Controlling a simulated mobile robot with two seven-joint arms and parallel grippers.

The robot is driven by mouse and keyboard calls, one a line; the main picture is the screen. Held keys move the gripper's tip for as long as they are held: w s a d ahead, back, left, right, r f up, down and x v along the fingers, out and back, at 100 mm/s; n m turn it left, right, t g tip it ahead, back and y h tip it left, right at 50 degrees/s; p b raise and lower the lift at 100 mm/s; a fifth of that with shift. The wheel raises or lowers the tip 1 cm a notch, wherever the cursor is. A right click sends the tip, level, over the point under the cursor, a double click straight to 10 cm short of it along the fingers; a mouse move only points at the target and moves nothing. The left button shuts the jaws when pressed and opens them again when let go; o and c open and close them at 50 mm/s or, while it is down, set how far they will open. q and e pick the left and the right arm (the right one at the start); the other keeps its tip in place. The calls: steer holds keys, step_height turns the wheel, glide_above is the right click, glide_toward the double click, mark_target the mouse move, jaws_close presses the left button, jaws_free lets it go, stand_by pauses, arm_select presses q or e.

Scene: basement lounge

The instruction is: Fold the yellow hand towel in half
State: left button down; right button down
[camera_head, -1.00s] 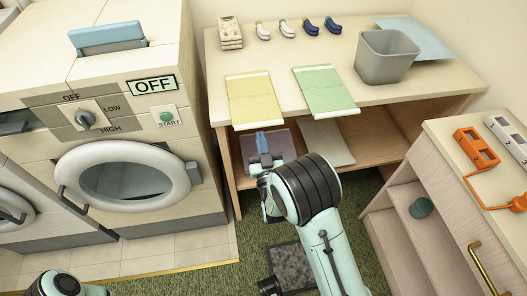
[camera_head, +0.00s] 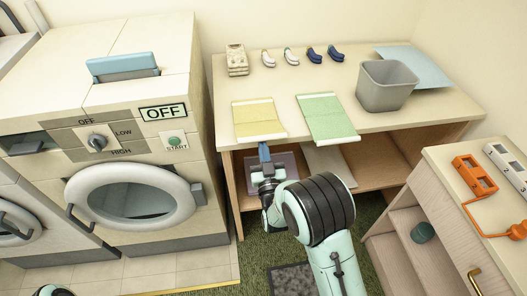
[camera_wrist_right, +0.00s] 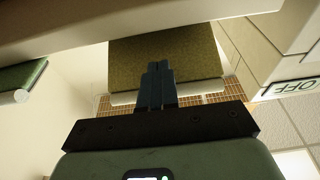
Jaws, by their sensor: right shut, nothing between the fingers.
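The yellow hand towel (camera_head: 255,111) lies on the wooden table (camera_head: 220,73), with its near end at the front edge. A crease runs across it, and the near part looks bent up from the rest. My right gripper (camera_head: 264,148) is shut and empty, just below the towel's near white edge. In the right wrist view, my shut fingers (camera_wrist_right: 158,85) overlap the towel's olive-looking underside (camera_wrist_right: 195,60) and white edge band; contact is unclear. Only a bit of my left arm shows at bottom left; its gripper is out of view.
A green towel (camera_head: 327,115) lies to the right, with a grey bin (camera_head: 385,85) beyond it. Folded cloth (camera_head: 237,60) and several small shoe-like items sit at the back. A washing machine (camera_head: 135,205) stands left; a drawer cabinet (camera_head: 450,190) stands right.

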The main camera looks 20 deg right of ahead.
steer(key=shift+r, duration=0.6)
steer(key=shift+w+d+r+p, duration=0.2)
steer(key=shift+w+r+p, duration=0.25)
steer(key=shift+w+r, duration=0.4)
steer(key=shift+w+d+r+p, duration=0.2)
steer(key=shift+w+r+p, duration=0.35)
steer(key=shift+r, duration=0.35)
steer(key=shift+w+d+r+p, duration=0.2)
steer(key=shift+w+r+p, duration=0.15)
steer(key=shift+w+r, duration=0.5)
steer(key=shift+r, duration=0.1)
